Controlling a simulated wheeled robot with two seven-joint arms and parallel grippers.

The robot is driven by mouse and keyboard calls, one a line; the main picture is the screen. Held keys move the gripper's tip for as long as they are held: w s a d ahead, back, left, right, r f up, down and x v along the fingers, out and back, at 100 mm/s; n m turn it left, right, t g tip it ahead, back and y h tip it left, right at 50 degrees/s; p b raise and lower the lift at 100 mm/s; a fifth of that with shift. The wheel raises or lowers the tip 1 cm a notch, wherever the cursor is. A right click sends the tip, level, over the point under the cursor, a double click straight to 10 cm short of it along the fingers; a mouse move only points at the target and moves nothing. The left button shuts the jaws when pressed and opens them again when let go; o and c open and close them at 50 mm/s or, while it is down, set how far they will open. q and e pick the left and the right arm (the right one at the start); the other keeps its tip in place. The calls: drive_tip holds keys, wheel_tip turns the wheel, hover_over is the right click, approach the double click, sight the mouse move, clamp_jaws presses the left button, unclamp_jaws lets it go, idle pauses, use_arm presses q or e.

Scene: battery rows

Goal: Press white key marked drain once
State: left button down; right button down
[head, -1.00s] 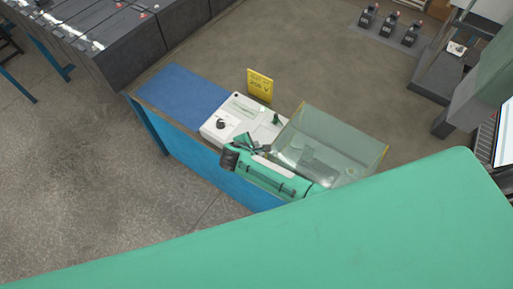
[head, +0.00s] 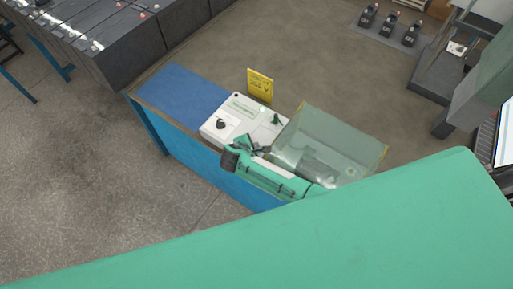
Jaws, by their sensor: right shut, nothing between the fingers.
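A white control panel (head: 214,130) with a dark round knob (head: 221,124) and a small green part (head: 277,119) sits on the blue bench. My right gripper (head: 262,148) is shut and empty over the panel's near right part, by the clear box. I cannot tell whether it touches the panel. The white key marked drain cannot be made out; the markings are too small, and my gripper and wrist cover part of the panel. My left gripper is not in view.
A clear box (head: 340,128) stands right of the panel. A yellow sign (head: 260,85) stands behind it. The blue mat (head: 183,92) on the bench's left is bare. Dark battery rows (head: 130,45) stand at upper left.

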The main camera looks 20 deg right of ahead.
drive_tip(key=shift+f, duration=0.4)
idle(0.4)
drive_tip(key=shift+r, duration=0.1)
drive_tip(key=shift+r+p, duration=0.7)
drive_tip(key=shift+p, duration=0.05)
wheel_tip(320, 180, up, 5)
drive_tip(key=p, duration=0.5)
drive_tip(key=shift+r, duration=0.1)
idle(0.4)
idle(0.5)
